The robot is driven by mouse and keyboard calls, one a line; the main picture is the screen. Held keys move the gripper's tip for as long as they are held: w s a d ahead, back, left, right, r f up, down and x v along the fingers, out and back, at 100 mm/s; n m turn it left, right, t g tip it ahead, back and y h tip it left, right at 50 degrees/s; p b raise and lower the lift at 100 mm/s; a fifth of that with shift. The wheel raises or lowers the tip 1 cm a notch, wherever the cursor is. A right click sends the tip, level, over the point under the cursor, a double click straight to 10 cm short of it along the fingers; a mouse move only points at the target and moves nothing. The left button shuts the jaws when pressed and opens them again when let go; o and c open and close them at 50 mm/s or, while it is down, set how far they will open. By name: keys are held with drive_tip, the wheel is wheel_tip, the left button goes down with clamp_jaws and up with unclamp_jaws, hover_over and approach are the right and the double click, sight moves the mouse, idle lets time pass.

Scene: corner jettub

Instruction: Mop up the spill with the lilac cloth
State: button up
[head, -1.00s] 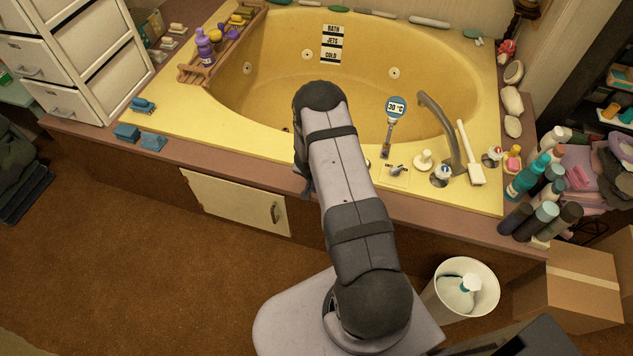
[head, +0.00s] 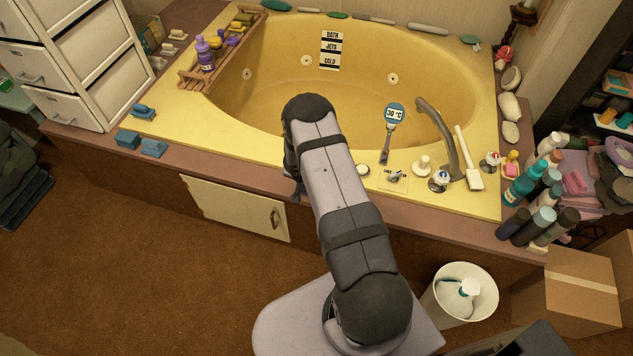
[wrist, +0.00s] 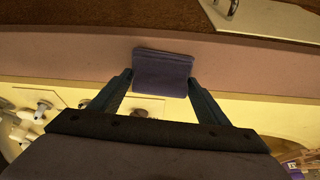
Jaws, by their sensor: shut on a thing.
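The lilac cloth (wrist: 163,70) shows as a dark purple folded pad in the wrist view. My gripper (wrist: 160,84) is shut on it, with one finger at each side of the pad. From the wrist, the cloth appears over the brown ledge along the tub's front; I cannot tell whether it touches the surface. In the head view my arm hides the cloth and most of the gripper; only a dark bit of the gripper (head: 297,188) shows beside the arm, above the front rim. I cannot make out a spill in either view.
The yellow tub (head: 270,95) lies behind my arm. Several bottles (head: 540,195) crowd the right corner. Blue items (head: 140,143) sit on the left.

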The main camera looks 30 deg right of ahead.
drive_tip(key=shift+s+d+f+b, duration=0.2)
drive_tip(key=shift+s+d+b, duration=1.25)
drive_tip(key=shift+s+b, duration=0.3)
drive_tip(key=shift+r+p, duration=0.35)
drive_tip(key=shift+p, duration=0.2)
drive_tip(key=w+p, duration=0.1)
drive_tip(key=a+p, duration=0.1)
drive_tip(key=p, duration=0.1)
drive_tip(key=shift+w+a+p, duration=0.2)
drive_tip(key=shift+w+p, duration=0.1)
drive_tip(key=shift+w, duration=0.05)
drive_tip(key=shift+r+p, duration=0.2)
drive_tip(key=shift+p, duration=0.1)
wheel_tip(320, 180, up, 6)
drive_tip(key=p, duration=0.6)
drive_tip(key=shift+f, duration=0.1)
